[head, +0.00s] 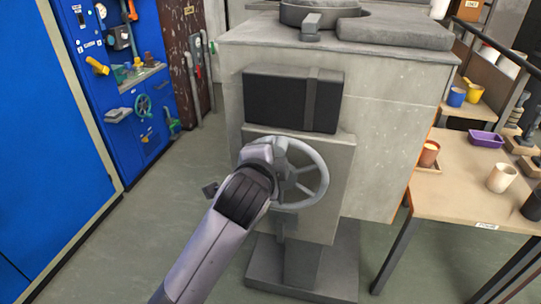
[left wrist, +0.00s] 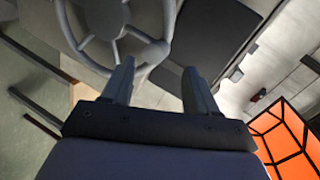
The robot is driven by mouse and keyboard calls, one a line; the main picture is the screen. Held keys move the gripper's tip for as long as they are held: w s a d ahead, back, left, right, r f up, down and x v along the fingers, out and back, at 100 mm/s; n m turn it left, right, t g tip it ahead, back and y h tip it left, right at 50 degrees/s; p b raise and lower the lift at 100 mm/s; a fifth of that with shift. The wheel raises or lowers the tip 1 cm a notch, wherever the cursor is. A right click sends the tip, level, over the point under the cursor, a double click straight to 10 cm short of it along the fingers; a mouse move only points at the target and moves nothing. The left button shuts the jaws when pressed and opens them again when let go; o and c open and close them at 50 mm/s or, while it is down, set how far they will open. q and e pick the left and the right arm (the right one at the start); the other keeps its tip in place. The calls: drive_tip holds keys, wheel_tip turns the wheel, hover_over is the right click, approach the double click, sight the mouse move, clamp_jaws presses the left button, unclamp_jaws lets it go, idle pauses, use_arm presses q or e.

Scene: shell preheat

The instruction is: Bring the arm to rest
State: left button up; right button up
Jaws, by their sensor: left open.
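My left arm (head: 215,235) reaches up from the bottom of the head view, and its wrist end overlaps the left side of a grey spoked handwheel (head: 322,178). The wheel is on the front of a grey concrete-like furnace block (head: 390,115). In the left wrist view my left gripper (left wrist: 159,64) is open, its two fingers apart with nothing seen held between them. The wheel's rim (left wrist: 160,20) shows just beyond the fingertips; I cannot tell whether a finger touches it. The head view mostly hides the fingers behind my wrist. My right gripper is in neither view.
A black panel (head: 290,98) sits above the wheel. A wooden table (head: 450,195) with cups and a purple tray (head: 486,139) stands right. Blue cabinets (head: 70,120) line the left. Grey floor (head: 160,205) is open between. An orange frame (left wrist: 285,140) shows in the wrist view.

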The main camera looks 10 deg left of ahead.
use_arm(q)
drive_tip(key=s+a+f+n+g+h, duration=0.1)
drive_tip(key=s+f+n, duration=0.15)
drive_tip(key=f, duration=0.35)
drive_tip(key=s+a+f+n+g, duration=0.1)
drive_tip(key=s+a+f, duration=0.1)
drive_tip(key=s+f, duration=0.3)
drive_tip(key=s+a+f+n+h, duration=0.1)
drive_tip(key=s+f+n, duration=0.15)
drive_tip(key=f, duration=0.55)
drive_tip(key=s+a+f+n, duration=0.2)
drive_tip(key=s+f, duration=0.3)
drive_tip(key=s, duration=0.3)
drive_tip(key=s+a+f+n+g, duration=0.1)
drive_tip(key=s+a+f+n, duration=0.2)
drive_tip(key=s, duration=0.5)
wheel_tip(320, 180, down, 2)
drive_tip(key=shift+a+n+g, duration=0.15)
drive_tip(key=shift+n+g, duration=0.15)
drive_tip(key=shift+n, duration=0.6)
